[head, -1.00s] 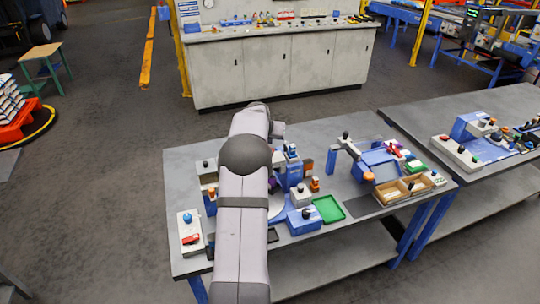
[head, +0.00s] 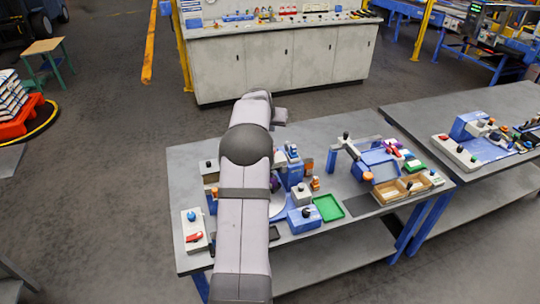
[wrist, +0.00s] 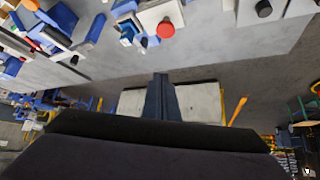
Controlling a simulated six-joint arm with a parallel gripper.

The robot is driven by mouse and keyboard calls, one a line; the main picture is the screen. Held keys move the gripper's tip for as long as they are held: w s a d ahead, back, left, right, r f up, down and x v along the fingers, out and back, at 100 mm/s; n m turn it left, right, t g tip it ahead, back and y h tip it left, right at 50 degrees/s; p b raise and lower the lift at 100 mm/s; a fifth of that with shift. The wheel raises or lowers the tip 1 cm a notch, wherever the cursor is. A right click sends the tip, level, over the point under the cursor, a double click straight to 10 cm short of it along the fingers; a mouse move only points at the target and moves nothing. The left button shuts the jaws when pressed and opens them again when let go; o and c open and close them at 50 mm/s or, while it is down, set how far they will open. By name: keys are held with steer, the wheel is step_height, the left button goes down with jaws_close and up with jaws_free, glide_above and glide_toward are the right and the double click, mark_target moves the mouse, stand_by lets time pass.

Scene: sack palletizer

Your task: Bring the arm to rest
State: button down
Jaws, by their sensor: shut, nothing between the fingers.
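My arm reaches up over the left part of the grey workbench (head: 340,262) in the head view, its far end raised above the bench's back edge. My gripper shows in the wrist view (wrist: 160,82) as two dark blue-grey fingers pressed together, with nothing between them. It is hidden behind my arm in the head view. The fingers touch nothing that I can see. The wrist view is upside down, with the bench along its top.
The bench holds blue fixtures (head: 303,217), a green tray (head: 328,208), a wooden box (head: 388,195) and a grey box with a red button (head: 195,237). A second bench (head: 500,105) stands at right, a long cabinet (head: 285,65) behind.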

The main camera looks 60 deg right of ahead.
steer(key=s+a+f+n+g+y, duration=0.1)
steer(key=s+a+f+y, duration=0.25)
steer(key=a+f, duration=0.6)
steer(key=s+a+f+n+g+y, duration=0.1)
steer(key=s+a+f+n+y, duration=0.2)
steer(key=a+f, duration=0.65)
steer(key=s+a+r+n+g+y+b, duration=0.1)
steer(key=a+r+n, duration=0.15)
steer(key=a, duration=1.45)
steer(key=s+a+r+n+g+y, duration=0.1)
steer(key=s+a+r+n+y, duration=0.15)
steer(key=a, duration=1.45)
steer(key=w+a+r+n+t+h, duration=0.1)
steer(key=w+a+r+n, duration=0.1)
steer(key=a, duration=0.3)
steer(key=w+a+r+n+t+h+b, duration=0.1)
steer(key=w+a+r+n, duration=0.1)
steer(key=a, duration=0.4)
steer(key=shift+w+r+n, duration=0.25)
steer(key=shift+w+n, duration=0.3)
steer(key=shift+n, duration=0.45)
